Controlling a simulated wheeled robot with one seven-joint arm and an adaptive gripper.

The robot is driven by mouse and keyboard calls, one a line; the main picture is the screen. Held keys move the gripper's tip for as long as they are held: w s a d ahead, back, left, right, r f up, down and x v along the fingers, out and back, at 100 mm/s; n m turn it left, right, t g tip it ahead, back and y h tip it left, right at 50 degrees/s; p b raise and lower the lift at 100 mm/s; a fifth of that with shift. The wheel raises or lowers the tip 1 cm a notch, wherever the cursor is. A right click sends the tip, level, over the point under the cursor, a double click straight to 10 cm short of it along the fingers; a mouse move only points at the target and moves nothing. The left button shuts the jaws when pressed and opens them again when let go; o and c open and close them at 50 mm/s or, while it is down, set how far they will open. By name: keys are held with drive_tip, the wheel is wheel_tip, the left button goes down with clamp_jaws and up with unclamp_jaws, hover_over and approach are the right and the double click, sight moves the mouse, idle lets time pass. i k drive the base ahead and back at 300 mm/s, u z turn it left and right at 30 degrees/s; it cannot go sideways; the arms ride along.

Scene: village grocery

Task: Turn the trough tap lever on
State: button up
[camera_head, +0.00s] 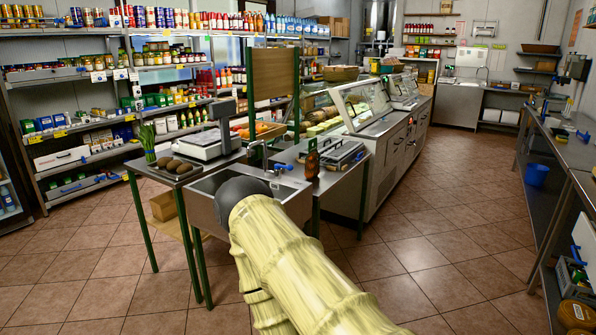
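The metal trough (200,209) stands in the middle of the view, set in a steel counter. A grey tap (263,153) with a curved spout rises at its back right. A small blue lever (283,167) sits beside the tap's base, to its right. My arm, in a pale yellow sleeve, reaches up from the bottom and ends in a dark rounded joint over the trough. The joint and sleeve cover much of the trough. My gripper is not visible; the lever shows clear of my arm in the picture.
A scale (215,138) and brown produce (178,167) stand left of the tap. A brown bottle (312,160) stands to its right on the counter, near a flat steel appliance (334,154). A wooden board (273,74) rises behind. Tiled floor is open at right.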

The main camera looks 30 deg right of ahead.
sight(289, 166)
drive_tip(key=z, duration=0.65)
drive_tip(key=i, duration=0.6)
drive_tip(key=z, duration=0.8)
drive_tip(key=i, duration=0.6)
drive_tip(key=u, duration=0.05)
